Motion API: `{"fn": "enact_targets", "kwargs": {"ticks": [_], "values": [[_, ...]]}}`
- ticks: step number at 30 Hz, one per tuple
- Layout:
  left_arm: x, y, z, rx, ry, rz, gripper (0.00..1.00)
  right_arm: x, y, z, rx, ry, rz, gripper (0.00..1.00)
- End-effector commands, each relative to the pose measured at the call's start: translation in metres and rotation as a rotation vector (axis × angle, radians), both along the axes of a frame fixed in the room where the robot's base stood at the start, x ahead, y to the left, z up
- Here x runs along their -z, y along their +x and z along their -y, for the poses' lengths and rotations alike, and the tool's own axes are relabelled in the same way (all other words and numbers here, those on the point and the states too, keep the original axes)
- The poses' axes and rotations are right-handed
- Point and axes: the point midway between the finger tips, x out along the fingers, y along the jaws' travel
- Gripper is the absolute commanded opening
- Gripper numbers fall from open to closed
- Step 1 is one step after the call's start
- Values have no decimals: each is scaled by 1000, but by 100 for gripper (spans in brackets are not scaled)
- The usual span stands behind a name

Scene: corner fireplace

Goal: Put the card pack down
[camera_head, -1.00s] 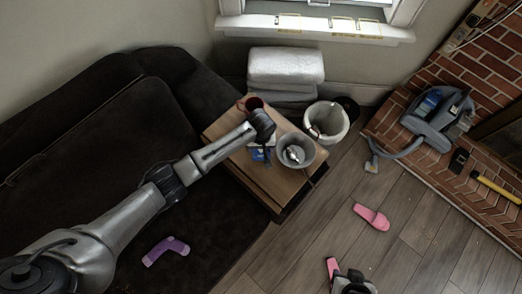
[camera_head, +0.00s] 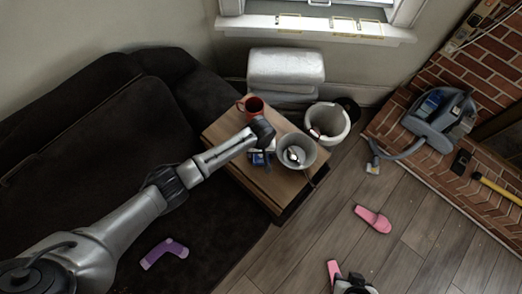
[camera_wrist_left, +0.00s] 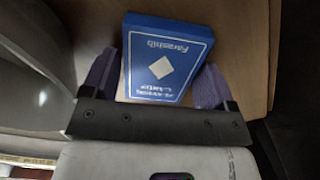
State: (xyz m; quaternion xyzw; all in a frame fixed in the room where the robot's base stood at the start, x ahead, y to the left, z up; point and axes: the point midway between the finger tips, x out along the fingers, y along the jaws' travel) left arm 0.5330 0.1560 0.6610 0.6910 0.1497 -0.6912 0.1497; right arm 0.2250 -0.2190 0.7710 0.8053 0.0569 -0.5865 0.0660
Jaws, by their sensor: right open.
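The blue card pack (camera_wrist_left: 165,58) with a white diamond and lettering sits between the two purple fingers of my left gripper (camera_wrist_left: 160,82) in the left wrist view. The fingertips lie close against both sides of the pack. In the head view, my left gripper (camera_head: 262,150) is over the small wooden table, and the pack (camera_head: 258,159) shows blue beneath it. The gripper partly hides the pack, and I cannot tell whether the pack touches the tabletop. My right gripper (camera_head: 352,281) is at the bottom edge beside a pink slipper, partly cut off; it is open.
A dark sofa (camera_head: 90,150) is at left. The table's front part is clear.

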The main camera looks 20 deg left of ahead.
Motion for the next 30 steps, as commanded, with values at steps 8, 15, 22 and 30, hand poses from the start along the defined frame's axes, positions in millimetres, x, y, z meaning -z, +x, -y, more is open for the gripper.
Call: {"fn": "enact_targets", "kwargs": {"ticks": [8,15,22,30], "values": [[-10,0,0,0,0,2,80,-4,0,-1,4,5,0,43],[-53,0,0,0,-1,3,80,-22,0,-3,6,11,0,43],[-92,0,0,0,0,1,80,-36,0,-3,7,11,0,43],[-119,0,0,0,-1,0,80,-43,0,-2,6,8,1,43]]}}
